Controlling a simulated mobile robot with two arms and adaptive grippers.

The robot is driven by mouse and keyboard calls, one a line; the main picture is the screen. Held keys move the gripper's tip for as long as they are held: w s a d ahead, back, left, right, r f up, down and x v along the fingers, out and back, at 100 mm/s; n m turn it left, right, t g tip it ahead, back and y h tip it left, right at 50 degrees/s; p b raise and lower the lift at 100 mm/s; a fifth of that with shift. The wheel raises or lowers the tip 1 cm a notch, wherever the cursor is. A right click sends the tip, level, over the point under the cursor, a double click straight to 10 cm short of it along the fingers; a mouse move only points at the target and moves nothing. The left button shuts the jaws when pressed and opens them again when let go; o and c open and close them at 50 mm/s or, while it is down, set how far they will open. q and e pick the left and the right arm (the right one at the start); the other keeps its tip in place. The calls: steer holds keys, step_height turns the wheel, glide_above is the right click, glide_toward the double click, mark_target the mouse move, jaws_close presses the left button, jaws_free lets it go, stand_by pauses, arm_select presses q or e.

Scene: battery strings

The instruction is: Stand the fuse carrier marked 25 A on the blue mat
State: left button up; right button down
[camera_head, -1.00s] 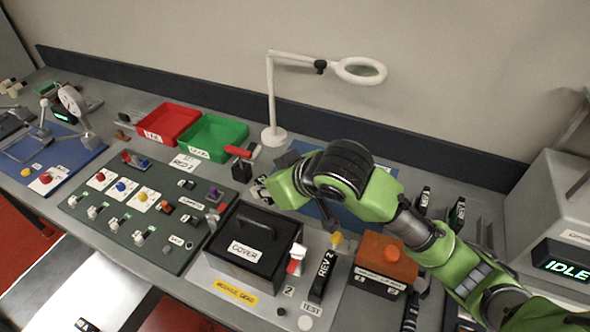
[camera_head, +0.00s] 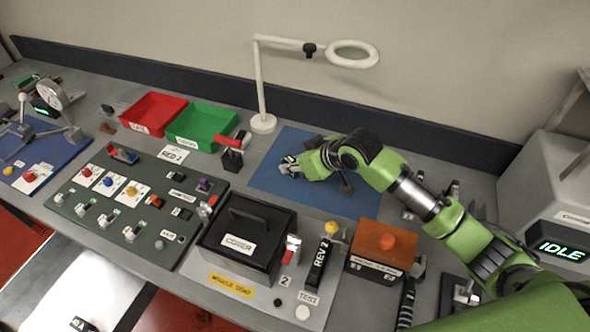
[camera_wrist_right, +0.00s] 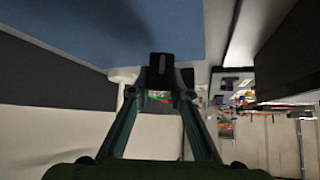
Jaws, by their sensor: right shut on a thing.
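The blue mat (camera_head: 296,141) lies on the bench behind the black cover box, and it also shows in the right wrist view (camera_wrist_right: 150,25). My right gripper (camera_head: 287,165) is over the left part of this mat, its arm reaching in from the right. In the right wrist view my right gripper (camera_wrist_right: 161,90) is shut on a small black block, likely the fuse carrier (camera_wrist_right: 161,68). No 25 A marking can be read on it. Whether the block touches the mat cannot be told. My left gripper is not in view.
A white magnifier lamp (camera_head: 263,123) stands behind the mat's left edge. A red-handled switch (camera_head: 232,155) stands left of the mat. The black cover box (camera_head: 245,240) and an orange-topped box (camera_head: 382,240) stand in front.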

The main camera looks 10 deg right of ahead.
mark_target(295, 173)
steer(key=shift+w+d+f, duration=0.3)
steer(key=shift+d+f, duration=0.05)
steer(key=shift+f, duration=0.2)
step_height(295, 173, down, 3)
steer(key=shift+d+p, duration=0.1)
steer(key=shift+p, duration=0.65)
steer(key=shift+f, duration=0.15)
steer(key=shift+f, duration=0.1)
steer(key=c, duration=1.8)
jaws_free()
steer(key=shift+c, duration=0.2)
steer(key=shift+r, duration=0.2)
steer(key=b+v, duration=0.1)
steer(key=v, duration=1)
steer(key=shift+s+r+b, duration=0.2)
steer(key=shift+r+b, duration=0.1)
